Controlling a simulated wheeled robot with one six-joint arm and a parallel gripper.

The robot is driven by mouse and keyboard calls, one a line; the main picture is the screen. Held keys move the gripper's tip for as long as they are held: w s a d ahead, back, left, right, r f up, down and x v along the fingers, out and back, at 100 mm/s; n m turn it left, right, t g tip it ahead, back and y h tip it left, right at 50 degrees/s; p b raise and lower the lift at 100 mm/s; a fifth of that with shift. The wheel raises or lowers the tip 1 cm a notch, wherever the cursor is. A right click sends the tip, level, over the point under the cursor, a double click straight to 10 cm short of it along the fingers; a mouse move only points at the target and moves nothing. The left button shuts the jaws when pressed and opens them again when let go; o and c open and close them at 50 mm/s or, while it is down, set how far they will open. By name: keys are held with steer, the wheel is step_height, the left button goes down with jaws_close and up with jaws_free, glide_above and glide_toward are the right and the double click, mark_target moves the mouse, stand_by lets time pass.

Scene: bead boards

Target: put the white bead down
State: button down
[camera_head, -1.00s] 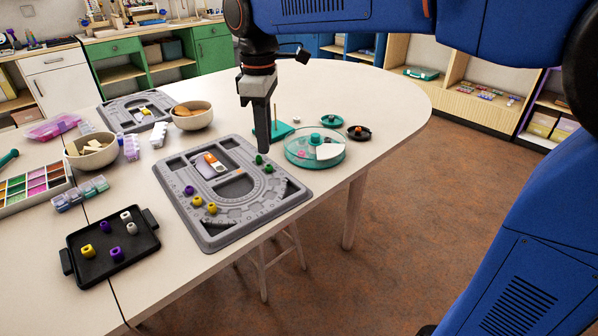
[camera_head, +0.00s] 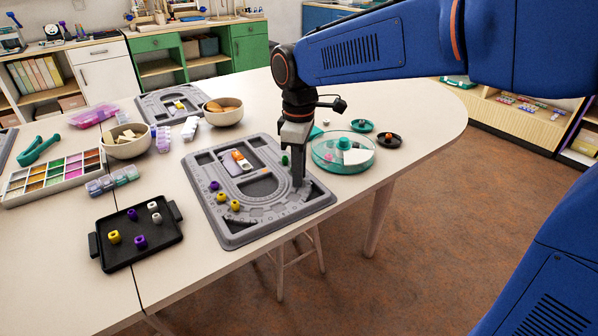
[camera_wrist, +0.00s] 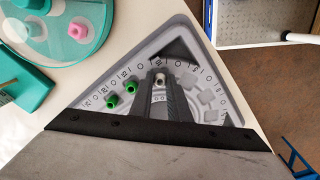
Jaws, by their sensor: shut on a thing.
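My gripper (camera_head: 298,182) points down at the right end of the grey bead board (camera_head: 232,240). In the wrist view its fingers (camera_wrist: 160,84) are shut on the white bead (camera_wrist: 160,79), which shows between the tips over the board's curved groove. I cannot tell whether the bead touches the board. In the wrist view, two green beads (camera_wrist: 131,87) (camera_wrist: 112,102) sit in the groove to the left of the fingers. In the head view one green bead (camera_head: 284,160) shows and the white bead is hidden by the fingers.
Yellow beads (camera_head: 222,198) and a purple bead (camera_head: 214,185) sit at the board's left. A black tray (camera_head: 125,254) with white, yellow and purple beads lies front left. A round teal dish (camera_head: 362,165) stands just right of the board. The table's front edge is close.

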steer(key=shift+f, duration=0.55)
steer(key=shift+s+f, duration=0.15)
steer(key=shift+f, duration=0.05)
steer(key=c, duration=1.7)
jaws_free()
steer(key=shift+f, duration=0.1)
steer(key=shift+o, duration=0.2)
step_height(320, 180, up, 14)
steer(key=shift+f, duration=0.2)
steer(key=s+d+f+m+t, duration=0.15)
steer(key=s+d+m, duration=0.25)
steer(key=d, duration=0.6)
steer(key=s+d+f+m+t, duration=0.3)
steer(key=s+d+f+m, duration=0.8)
steer(key=s+d+f, duration=0.3)
steer(key=s+d, duration=0.2)
steer(key=d, duration=0.1)
steer(key=shift+s, duration=0.2)
